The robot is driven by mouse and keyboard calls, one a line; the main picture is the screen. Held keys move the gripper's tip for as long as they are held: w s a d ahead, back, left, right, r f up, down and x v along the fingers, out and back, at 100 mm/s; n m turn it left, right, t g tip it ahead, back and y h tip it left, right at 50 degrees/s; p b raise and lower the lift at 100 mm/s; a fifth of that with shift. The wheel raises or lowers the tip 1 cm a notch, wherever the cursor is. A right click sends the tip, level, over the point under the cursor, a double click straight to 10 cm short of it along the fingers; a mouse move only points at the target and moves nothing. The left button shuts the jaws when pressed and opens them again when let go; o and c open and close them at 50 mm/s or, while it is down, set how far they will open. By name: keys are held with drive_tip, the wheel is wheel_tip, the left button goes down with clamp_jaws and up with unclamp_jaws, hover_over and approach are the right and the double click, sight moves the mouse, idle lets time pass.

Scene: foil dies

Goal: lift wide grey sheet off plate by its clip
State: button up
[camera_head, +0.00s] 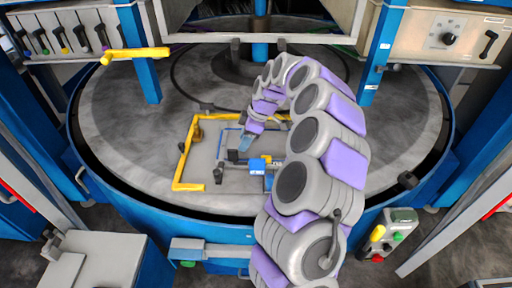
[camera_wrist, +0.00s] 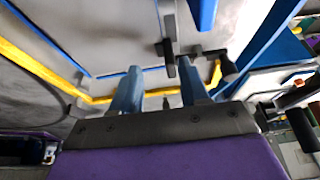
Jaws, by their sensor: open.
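A flat grey sheet (camera_head: 205,158) lies on the round grey plate (camera_head: 120,130), inside a yellow frame (camera_head: 182,165). A blue-edged grey piece lies within that frame; I cannot tell for sure which layer is the wide sheet. A dark clip-like part (camera_head: 233,156) stands beside a blue block (camera_head: 258,164). My gripper (camera_head: 245,142) is over the framed area, close to the dark part. In the wrist view my gripper (camera_wrist: 158,78) has its two blue fingers apart, with nothing held. A dark upright clip (camera_wrist: 168,54) shows just beyond the fingertips, apparently between them; contact cannot be told.
A second dark knob (camera_wrist: 226,66) stands right of the fingers in the wrist view. A loose yellow bar (camera_head: 135,54) sits at the plate's back left. Blue posts (camera_head: 140,60) rise at the back. The plate's left side is clear.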

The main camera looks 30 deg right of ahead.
sight(236, 150)
drive_tip(key=a+f, duration=0.1)
drive_tip(key=a+f+b, duration=0.1)
drive_tip(key=f, duration=0.1)
drive_tip(key=a+f, duration=0.1)
drive_tip(key=shift+w+a+f+b, duration=0.1)
drive_tip(key=shift+w+f+b, duration=0.15)
drive_tip(key=shift+f+b, duration=0.05)
drive_tip(key=shift+f, duration=0.15)
drive_tip(key=shift+d, duration=0.35)
drive_tip(key=shift+c, duration=1.4)
drive_tip(key=shift+a, duration=0.25)
clamp_jaws()
